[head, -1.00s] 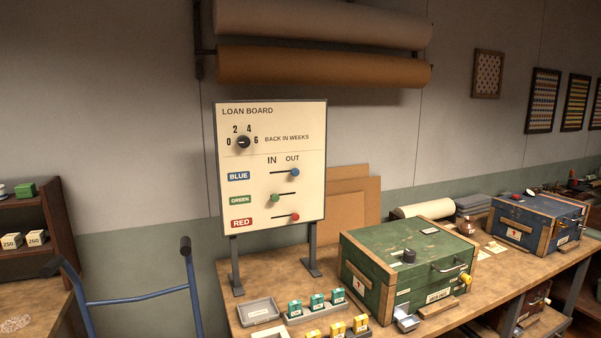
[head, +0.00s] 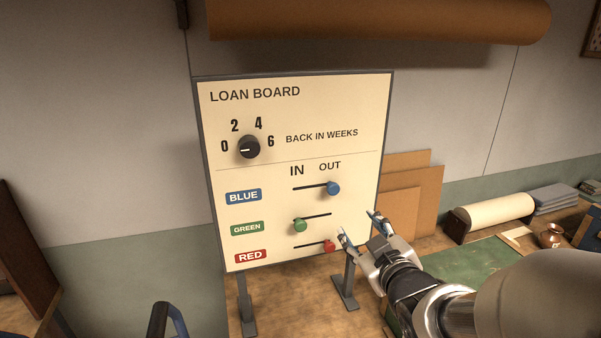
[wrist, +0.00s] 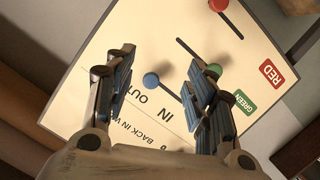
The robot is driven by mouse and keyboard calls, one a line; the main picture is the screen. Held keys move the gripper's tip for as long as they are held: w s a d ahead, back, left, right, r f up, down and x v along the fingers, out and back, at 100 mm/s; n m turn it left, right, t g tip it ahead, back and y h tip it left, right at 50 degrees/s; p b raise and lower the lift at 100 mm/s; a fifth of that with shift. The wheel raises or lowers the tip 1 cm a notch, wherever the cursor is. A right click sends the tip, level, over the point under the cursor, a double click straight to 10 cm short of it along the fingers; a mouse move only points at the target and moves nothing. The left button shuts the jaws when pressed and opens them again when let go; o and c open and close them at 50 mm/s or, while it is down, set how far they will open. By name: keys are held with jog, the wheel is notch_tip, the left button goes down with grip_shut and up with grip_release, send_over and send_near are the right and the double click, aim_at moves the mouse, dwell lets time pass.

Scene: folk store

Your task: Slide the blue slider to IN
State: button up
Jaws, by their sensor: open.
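The blue slider knob (head: 333,188) is at the right end of its slot, under OUT, on the upright loan board (head: 300,92). The green knob (head: 300,225) is at the left end of its slot, under IN. The red knob (head: 330,246) is at the right end of its slot. My gripper (head: 360,226) is open and empty, in front of the board's lower right, right of and below the blue knob. In the wrist view the blue knob (wrist: 151,80) shows between the open fingers (wrist: 164,90), apart from both. One finger there partly covers the blue slot.
The board stands on two metal legs (head: 246,305) on a wooden bench. A dial (head: 248,146) sits above the sliders. Brown boards (head: 418,190) lean behind at right. Space before the board's left part is clear.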

aim_at(334, 191)
jog(key=w+a+r+p, duration=0.1)
jog(key=w, duration=0.2)
jog(key=w+a+r+n+t+y+p, duration=0.1)
jog(key=w+p, duration=0.1)
jog(key=w, duration=0.2)
jog(key=w+a+r+t+y+p, duration=0.1)
jog(key=w+p, duration=0.1)
jog(key=w, duration=0.2)
jog(key=shift+w+a+r+n, duration=0.15)
jog(key=shift+w+a+n, duration=0.1)
jog(key=shift+a+n, duration=0.15)
jog(key=shift+d, duration=0.1)
jog(key=shift+b, duration=0.4)
jog(key=c, duration=0.8)
jog(key=shift+c, duration=0.2)
